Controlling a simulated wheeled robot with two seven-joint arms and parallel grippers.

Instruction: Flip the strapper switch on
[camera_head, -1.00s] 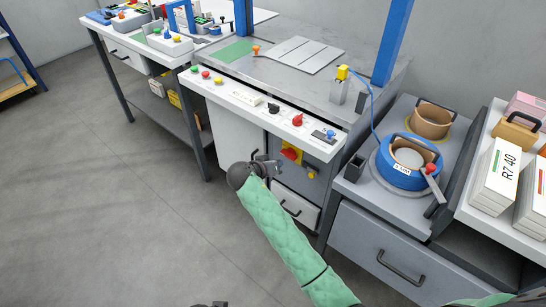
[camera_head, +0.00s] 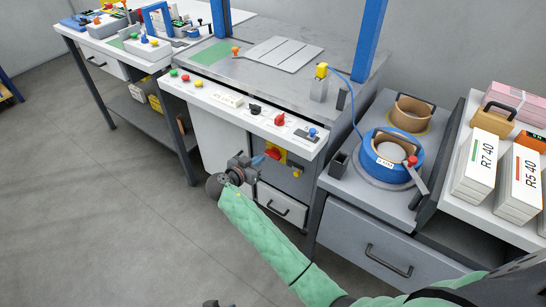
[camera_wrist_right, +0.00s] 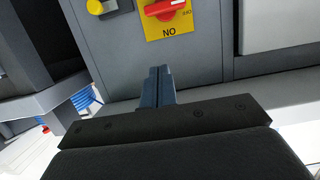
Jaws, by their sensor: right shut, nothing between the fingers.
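A red rotary switch (camera_head: 272,153) on a yellow plate is on the grey cabinet front under the bench. The right wrist view shows its red handle (camera_wrist_right: 163,9) lying roughly crosswise at the top edge, with upside-down "ON" lettering on the plate. The rest of the switch is cut off. My right gripper (camera_head: 260,160) is shut and empty, close to the switch in the head view. Its blue-grey fingers (camera_wrist_right: 158,78) point toward the plate, with a visible gap. A small dark part at the head view's bottom edge may be my left gripper; its fingers cannot be made out.
A white control panel (camera_head: 235,108) with buttons and knobs juts out above the switch. A yellow knob (camera_head: 295,171) is beside it, and a drawer (camera_head: 282,205) is below. A drawer unit (camera_head: 345,245) stands to the right. Open floor (camera_head: 110,220) is at left.

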